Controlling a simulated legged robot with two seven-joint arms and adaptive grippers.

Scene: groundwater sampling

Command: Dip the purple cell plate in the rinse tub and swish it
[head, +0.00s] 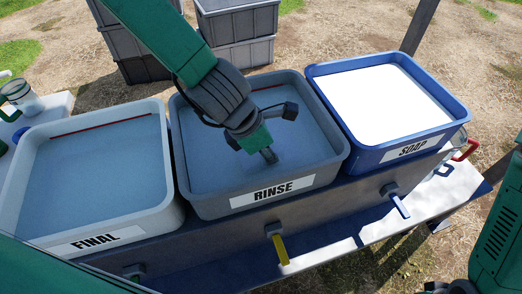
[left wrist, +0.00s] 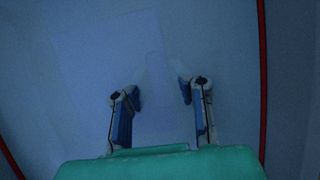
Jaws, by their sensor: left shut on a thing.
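The grey rinse tub (head: 333,163), labelled RINSE, stands in the middle of a row of three and holds bluish water. My left gripper (head: 272,132) reaches down into this tub from above, low at the water. In the left wrist view the two fingers of my left gripper (left wrist: 159,92) stand apart, with a faint pale flat shape (left wrist: 155,65) between and beyond them. This shape is likely the cell plate held under the water; its purple colour does not show. In the head view the plate is hidden by the gripper and water. My right gripper does not show clearly.
A blue tub (head: 460,108) labelled SOAP with white contents stands at the right. A grey tub (head: 172,210) labelled FINAL stands at the left. Grey crates (head: 237,25) stand behind.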

